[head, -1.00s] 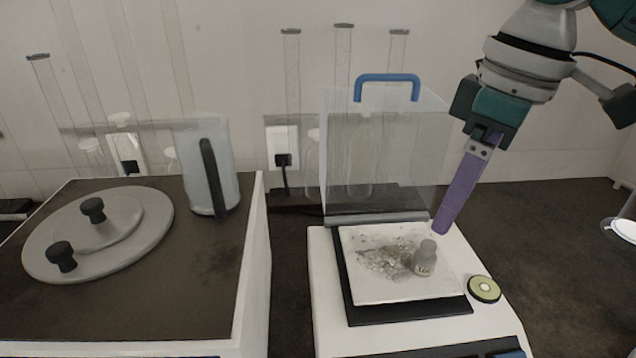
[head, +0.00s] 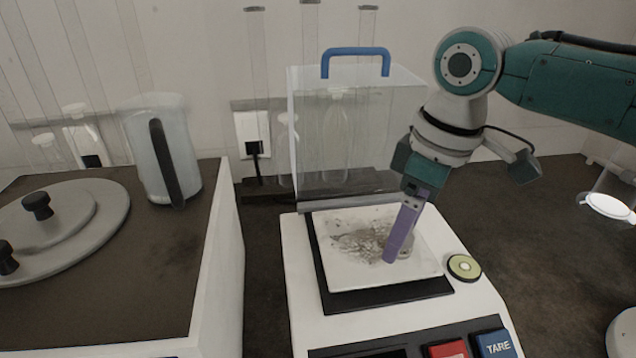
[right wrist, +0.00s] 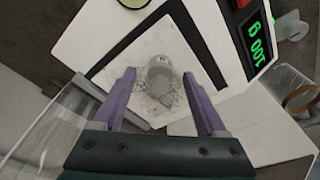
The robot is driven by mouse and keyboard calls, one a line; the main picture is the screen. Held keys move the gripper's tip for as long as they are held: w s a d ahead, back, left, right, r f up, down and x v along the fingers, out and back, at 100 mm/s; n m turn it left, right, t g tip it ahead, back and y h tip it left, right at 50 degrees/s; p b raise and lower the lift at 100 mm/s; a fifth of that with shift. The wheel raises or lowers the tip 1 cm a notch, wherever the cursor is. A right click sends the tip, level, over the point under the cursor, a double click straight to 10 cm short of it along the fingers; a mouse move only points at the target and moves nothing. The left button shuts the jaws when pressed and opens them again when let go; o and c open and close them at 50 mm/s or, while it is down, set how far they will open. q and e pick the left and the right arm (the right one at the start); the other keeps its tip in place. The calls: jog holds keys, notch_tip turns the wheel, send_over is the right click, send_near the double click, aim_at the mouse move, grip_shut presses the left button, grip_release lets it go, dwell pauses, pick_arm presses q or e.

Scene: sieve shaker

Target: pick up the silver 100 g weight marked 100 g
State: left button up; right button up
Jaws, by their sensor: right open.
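The silver 100 g weight (right wrist: 160,80) stands on the white tray (right wrist: 110,85) of the scale, among grey grit. In the right wrist view it sits between the two purple fingers of my right gripper (right wrist: 159,76), with a gap on each side. In the head view the right gripper (head: 392,260) is low over the tray (head: 360,280), and its finger hides most or all of the weight. The right gripper is open and holds nothing. My left gripper is not in view.
The scale has a clear shield with a blue handle (head: 356,52) behind the tray. A green round level (head: 464,267), a red button (head: 447,349) and a TARE button (head: 494,343) are nearby. The display (right wrist: 257,37) reads 100 g. A jug (head: 165,150) stands left.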

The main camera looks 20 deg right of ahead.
jog(key=shift+c, duration=0.2)
grip_shut()
dwell(0.3)
